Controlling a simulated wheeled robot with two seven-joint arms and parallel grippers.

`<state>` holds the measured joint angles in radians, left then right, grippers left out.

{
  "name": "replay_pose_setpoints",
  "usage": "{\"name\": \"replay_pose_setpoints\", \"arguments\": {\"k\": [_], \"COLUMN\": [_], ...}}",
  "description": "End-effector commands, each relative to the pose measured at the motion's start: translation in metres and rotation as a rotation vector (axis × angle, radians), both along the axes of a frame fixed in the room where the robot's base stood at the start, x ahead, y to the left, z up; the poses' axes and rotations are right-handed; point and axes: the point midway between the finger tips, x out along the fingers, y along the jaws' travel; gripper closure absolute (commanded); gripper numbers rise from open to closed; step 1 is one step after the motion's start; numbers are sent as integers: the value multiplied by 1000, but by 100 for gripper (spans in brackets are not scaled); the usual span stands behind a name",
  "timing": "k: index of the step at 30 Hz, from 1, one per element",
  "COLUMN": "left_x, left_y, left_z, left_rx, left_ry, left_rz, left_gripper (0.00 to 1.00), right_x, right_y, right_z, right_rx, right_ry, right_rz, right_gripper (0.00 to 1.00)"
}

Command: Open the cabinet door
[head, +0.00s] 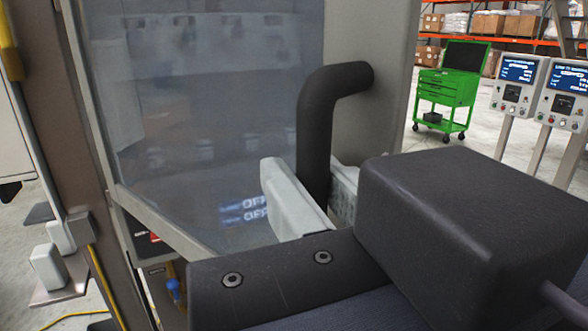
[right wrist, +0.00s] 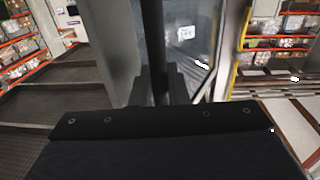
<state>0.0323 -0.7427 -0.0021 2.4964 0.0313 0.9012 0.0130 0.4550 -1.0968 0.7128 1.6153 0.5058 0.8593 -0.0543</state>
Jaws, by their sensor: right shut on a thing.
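The cabinet door is a grey frame with a large glass pane (head: 200,120); it stands close in front of me in the head view. A thick black handle (head: 318,125) is fixed to the frame on the right and bends down from it. My right gripper (head: 312,200) is shut on the handle's lower vertical part, one pale finger on each side. In the right wrist view the handle (right wrist: 155,50) runs down between the dark fingers, with the glass behind it. The handle's lower end is hidden by my gripper. My left gripper is not in view.
A green tool cart (head: 446,90) stands on open floor at the back right. Two consoles with screens (head: 518,85) stand at the right edge. A brown post (head: 45,110) and a small bracket (head: 60,280) are at the left. Shelves with boxes line the background.

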Motion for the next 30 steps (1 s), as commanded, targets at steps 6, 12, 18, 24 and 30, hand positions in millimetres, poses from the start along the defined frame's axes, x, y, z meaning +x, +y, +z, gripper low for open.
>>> {"name": "replay_pose_setpoints", "arguments": {"k": [6, 12, 18, 24, 30], "left_x": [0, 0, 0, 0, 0], "left_y": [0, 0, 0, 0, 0], "left_z": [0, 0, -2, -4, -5], "left_rx": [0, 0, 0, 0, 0], "left_ry": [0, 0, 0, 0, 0], "left_rz": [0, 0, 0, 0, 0], "left_gripper": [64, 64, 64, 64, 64], "right_x": [0, 2, 19, 48, 76], "right_y": [0, -2, -18, -43, -66], "right_z": [1, 1, 0, -1, 0], "right_rx": [2, 3, 3, 4, 3], "right_ry": [-3, -2, 2, 3, 3], "right_rz": [1, 0, -1, -7, -17], "right_gripper": [80, 80, 80, 80, 80]}}
